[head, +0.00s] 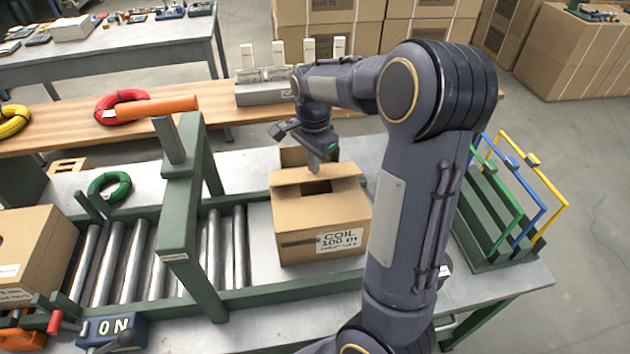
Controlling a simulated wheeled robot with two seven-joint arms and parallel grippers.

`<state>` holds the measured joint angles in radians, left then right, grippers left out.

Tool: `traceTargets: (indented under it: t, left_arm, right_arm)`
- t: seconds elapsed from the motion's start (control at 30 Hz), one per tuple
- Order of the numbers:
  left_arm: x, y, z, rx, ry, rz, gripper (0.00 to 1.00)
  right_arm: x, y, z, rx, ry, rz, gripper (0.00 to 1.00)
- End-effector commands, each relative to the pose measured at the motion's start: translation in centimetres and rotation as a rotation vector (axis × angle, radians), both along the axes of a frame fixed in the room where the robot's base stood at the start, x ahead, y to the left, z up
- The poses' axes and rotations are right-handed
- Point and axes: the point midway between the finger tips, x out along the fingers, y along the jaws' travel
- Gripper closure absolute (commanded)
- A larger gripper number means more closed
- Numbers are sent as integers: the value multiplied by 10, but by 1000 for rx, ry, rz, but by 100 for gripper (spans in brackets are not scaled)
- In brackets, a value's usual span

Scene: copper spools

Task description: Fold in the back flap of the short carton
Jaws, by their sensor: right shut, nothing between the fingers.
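The carton under my right gripper (317,168) is a brown box (290,222) labelled "COIL 100 m". It sits at the right end of the roller conveyor. A flap (291,156) stands up at its back edge, partly hidden by the gripper. Brown panels cover much of its top, with a dark gap near the middle. My right gripper points down at the back of the carton top, close to the flap, shut and empty. I cannot tell whether it touches the flap. My left gripper is not in view.
A green frame post (181,215) stands over the rollers (135,255), left of the carton. Another carton (30,245) is at the left edge. A rack with coloured frames (500,225) stands at the right. A green coil (109,186) lies behind the conveyor.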

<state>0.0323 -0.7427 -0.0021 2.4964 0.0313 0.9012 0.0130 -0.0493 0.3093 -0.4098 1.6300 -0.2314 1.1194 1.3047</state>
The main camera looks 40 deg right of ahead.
Motion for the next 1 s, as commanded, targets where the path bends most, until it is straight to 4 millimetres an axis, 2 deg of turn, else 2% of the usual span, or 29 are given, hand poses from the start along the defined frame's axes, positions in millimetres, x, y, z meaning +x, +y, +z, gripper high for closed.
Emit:
traceTargets:
  t: [0.2, 0.5, 0.77, 1.0]
  left_arm:
    - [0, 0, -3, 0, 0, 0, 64]
    - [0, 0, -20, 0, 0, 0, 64]
    - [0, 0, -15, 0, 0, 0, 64]
    - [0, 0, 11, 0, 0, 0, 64]
  right_arm:
    - [-14, 8, -2, 0, 0, 1, 100]
    - [-12, 6, -26, 0, 1, -1, 100]
    - [-12, 6, -21, 0, 0, -1, 100]
    - [-12, 6, 7, -1, -1, 0, 100]
